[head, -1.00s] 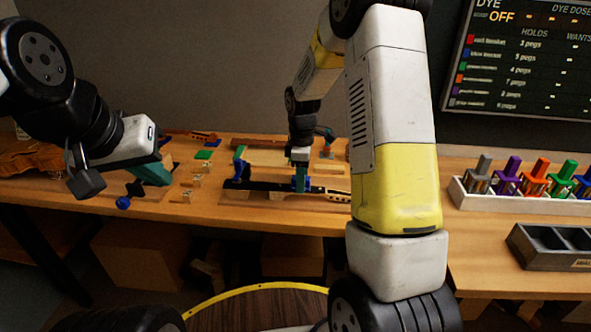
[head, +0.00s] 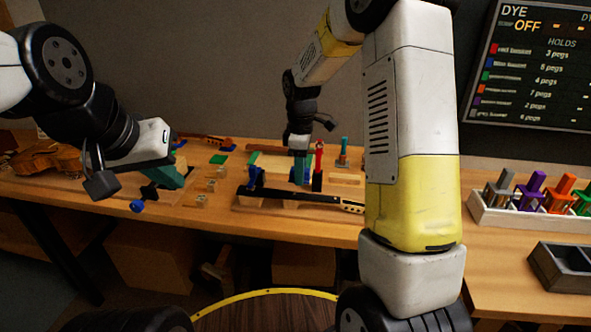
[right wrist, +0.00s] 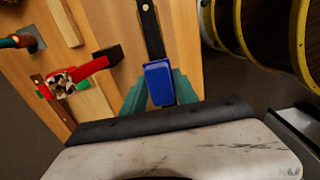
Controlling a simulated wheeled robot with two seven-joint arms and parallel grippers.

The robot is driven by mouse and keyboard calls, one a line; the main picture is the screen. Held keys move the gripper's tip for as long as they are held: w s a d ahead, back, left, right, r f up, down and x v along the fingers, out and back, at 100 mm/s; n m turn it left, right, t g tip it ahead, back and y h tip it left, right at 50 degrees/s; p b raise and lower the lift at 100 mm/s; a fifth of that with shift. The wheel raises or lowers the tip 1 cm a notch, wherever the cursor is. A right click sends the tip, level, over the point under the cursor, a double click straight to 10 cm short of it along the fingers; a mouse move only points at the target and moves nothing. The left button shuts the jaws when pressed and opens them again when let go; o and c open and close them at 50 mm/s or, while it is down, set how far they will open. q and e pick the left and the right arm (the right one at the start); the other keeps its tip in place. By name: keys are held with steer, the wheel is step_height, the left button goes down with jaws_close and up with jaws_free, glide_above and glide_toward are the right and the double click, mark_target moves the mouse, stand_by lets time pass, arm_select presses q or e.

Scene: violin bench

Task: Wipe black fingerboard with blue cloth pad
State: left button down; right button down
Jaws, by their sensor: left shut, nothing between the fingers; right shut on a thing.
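The black fingerboard (head: 295,195) lies lengthwise near the front of the bench, with a pale, dotted right end. It also shows as a dark strip in the right wrist view (right wrist: 150,32). My right gripper (head: 301,172) is over the bench by the fingerboard's middle, shut on the blue cloth pad (right wrist: 158,82). In the right wrist view the pad sits between teal fingers, in line with the fingerboard. I cannot tell whether the pad touches it. My left gripper (head: 176,179) is shut and empty, left of the fingerboard.
A red upright part (head: 319,157) stands close right of my right gripper; a blue support (head: 253,177) stands at the fingerboard's left. Small wooden blocks (head: 204,193) lie between the grippers. A rack of coloured pegs (head: 530,190) and a dark tray (head: 566,272) are at right.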

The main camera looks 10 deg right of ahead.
steer(key=shift+r, duration=1.45)
